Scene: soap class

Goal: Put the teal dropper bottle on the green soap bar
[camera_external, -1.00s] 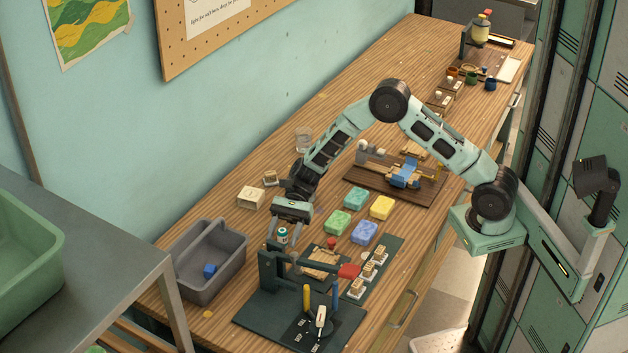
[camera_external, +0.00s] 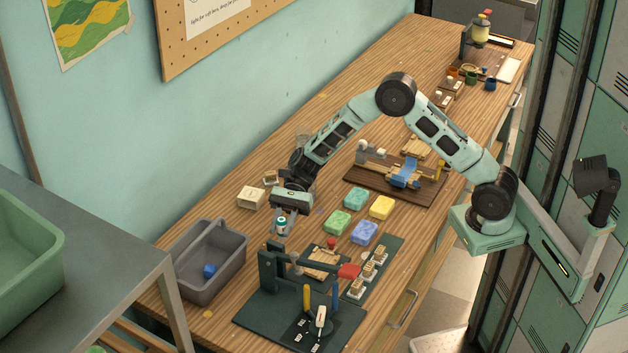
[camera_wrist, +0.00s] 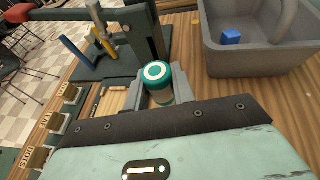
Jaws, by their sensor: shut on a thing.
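My gripper (camera_external: 281,232) is shut on the teal dropper bottle (camera_external: 282,224), beside the dark green press at the left front of the bench. In the wrist view the bottle (camera_wrist: 157,80) stands between both fingers, with its white-and-teal top facing the camera. It looks upright and seems a little above the bench. The green soap bar (camera_external: 338,223) lies flat on the bench to the right of my gripper, with nothing on it. It is not seen in the wrist view.
A teal bar (camera_external: 356,198), yellow bar (camera_external: 382,207) and blue bar (camera_external: 364,232) lie close around the green one. The dark green press (camera_external: 268,272) stands in front of my gripper. A grey caddy (camera_external: 228,275) holds a blue block at left. A cream block (camera_external: 250,197) lies behind.

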